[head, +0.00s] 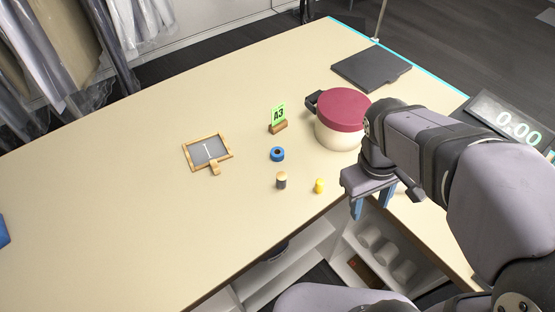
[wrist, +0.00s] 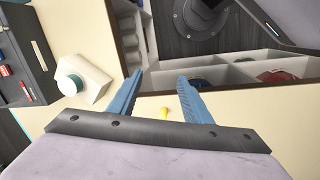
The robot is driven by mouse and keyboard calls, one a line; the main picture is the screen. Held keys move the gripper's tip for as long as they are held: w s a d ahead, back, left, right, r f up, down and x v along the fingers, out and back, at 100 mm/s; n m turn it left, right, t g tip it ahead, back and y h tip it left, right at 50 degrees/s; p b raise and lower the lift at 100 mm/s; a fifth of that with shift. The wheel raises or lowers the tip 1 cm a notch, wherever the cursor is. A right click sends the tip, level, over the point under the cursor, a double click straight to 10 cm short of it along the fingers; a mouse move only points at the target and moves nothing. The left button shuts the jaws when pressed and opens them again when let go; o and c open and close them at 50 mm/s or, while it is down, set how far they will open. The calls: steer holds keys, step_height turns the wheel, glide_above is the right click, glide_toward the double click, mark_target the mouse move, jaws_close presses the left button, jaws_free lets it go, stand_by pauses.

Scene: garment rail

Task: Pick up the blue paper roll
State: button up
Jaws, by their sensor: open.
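The blue paper roll (head: 277,158) is a small blue ring with a dark centre, standing on the cream table in the head view. It is left of the white pot with the red lid (head: 342,112) and in front of the green A3 card. I do not make it out in the wrist view. My gripper (head: 371,203) is open near the table's front edge, to the right of the roll and well apart from it. In the wrist view my gripper (wrist: 160,76) has its two blue fingers spread with nothing between the tips.
A yellow piece (head: 319,186) and a dark cylinder with a pale top (head: 281,181) stand in front of the roll. A wooden-framed board (head: 207,150) lies to its left. The A3 card (head: 279,114) is behind it. Shelves (head: 290,262) lie below the front edge. The table's left side is mostly clear.

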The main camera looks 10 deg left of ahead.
steer(key=w+a+f+n+t+h+b, duration=0.2)
steer(key=w+a+n+b, duration=0.2)
steer(key=w+n+b, duration=0.25)
steer(key=w+a+f+n+t+h+b, duration=0.1)
steer(key=w+a+n+t+b, duration=0.3)
steer(key=w+n, duration=0.3)
steer(key=w+a+r+n+t+b, duration=0.25)
steer(key=a+n+b, duration=0.3)
steer(key=a, duration=0.35)
steer(key=w+a+r+n+t+b, duration=0.25)
steer(key=a+n+t+b, duration=0.2)
steer(key=a+n, duration=0.4)
steer(key=m+g, duration=0.1)
steer(key=m, duration=0.1)
glide_toward(277, 152)
steer(key=shift+w+d+f+n, duration=0.15)
steer(key=shift+w+n, duration=0.1)
steer(key=shift+w, duration=0.05)
steer(key=shift+f+h, duration=0.15)
steer(key=shift+h, duration=0.15)
steer(key=shift+x, duration=1.35)
steer(key=shift+p+x, duration=0.75)
steer(key=shift+x, duration=1.55)
steer(key=shift+w, duration=0.1)
